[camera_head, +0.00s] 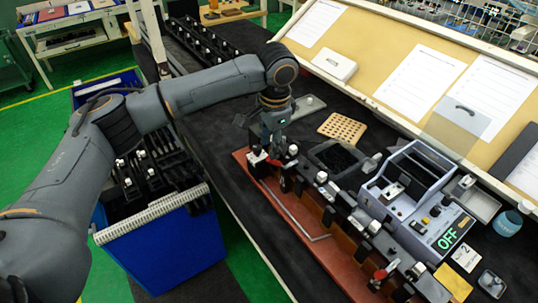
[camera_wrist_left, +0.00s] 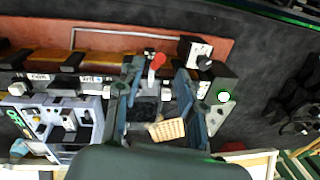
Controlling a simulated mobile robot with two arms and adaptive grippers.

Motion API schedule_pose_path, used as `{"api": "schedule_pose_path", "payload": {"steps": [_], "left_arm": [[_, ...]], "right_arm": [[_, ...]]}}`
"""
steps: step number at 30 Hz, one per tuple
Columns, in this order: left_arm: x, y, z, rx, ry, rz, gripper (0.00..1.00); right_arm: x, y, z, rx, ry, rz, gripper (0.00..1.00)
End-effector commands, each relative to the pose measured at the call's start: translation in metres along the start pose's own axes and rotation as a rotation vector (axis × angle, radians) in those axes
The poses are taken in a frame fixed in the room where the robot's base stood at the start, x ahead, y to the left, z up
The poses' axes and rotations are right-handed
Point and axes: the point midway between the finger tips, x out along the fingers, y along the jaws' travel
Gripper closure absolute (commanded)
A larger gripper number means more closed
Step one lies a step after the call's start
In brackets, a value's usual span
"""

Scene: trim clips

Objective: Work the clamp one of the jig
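The jig (camera_head: 285,212) is a long red-brown base with a row of black blocks and silver fittings, running diagonally across the dark table. One clamp with a red-tipped handle (camera_wrist_left: 157,60) is at its far end. Another red-tipped clamp (camera_head: 380,274) is at the near end. My left gripper (camera_head: 272,150) points down over the far-end clamp and partly hides it. In the left wrist view its two fingers (camera_wrist_left: 158,76) are apart, with the red tip showing between their ends. I cannot tell whether either finger touches the handle. My right gripper is not in view.
A grey device (camera_head: 410,185) with a green OFF display stands right of the jig; it also shows in the wrist view (camera_wrist_left: 60,125). A black tray (camera_head: 336,158) and perforated tan block (camera_head: 342,128) lie beyond. A blue bin (camera_head: 165,245) stands left of the table.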

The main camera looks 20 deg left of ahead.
Motion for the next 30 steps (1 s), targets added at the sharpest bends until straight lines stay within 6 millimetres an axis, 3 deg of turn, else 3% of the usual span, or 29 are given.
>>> {"api": "schedule_pose_path", "payload": {"steps": [6,10,22,23,28,30], "left_arm": [[0.040,0.000,0.001,0.000,-0.002,0.001,0.62],[0.055,0.000,0.000,0.000,-0.001,-0.001,0.62],[0.065,0.000,0.000,0.001,0.001,-0.001,0.62],[0.065,0.000,0.000,0.001,0.001,-0.001,0.64],[0.065,0.000,0.000,0.001,0.001,-0.001,0.98],[0.065,0.000,0.000,0.001,0.001,-0.002,1.00]], "right_arm": [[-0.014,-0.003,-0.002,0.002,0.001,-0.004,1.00],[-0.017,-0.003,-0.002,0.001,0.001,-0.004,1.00],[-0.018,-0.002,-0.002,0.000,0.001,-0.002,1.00],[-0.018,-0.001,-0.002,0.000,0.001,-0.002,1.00],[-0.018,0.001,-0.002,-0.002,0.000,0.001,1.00],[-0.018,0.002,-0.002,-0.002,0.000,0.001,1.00]]}}
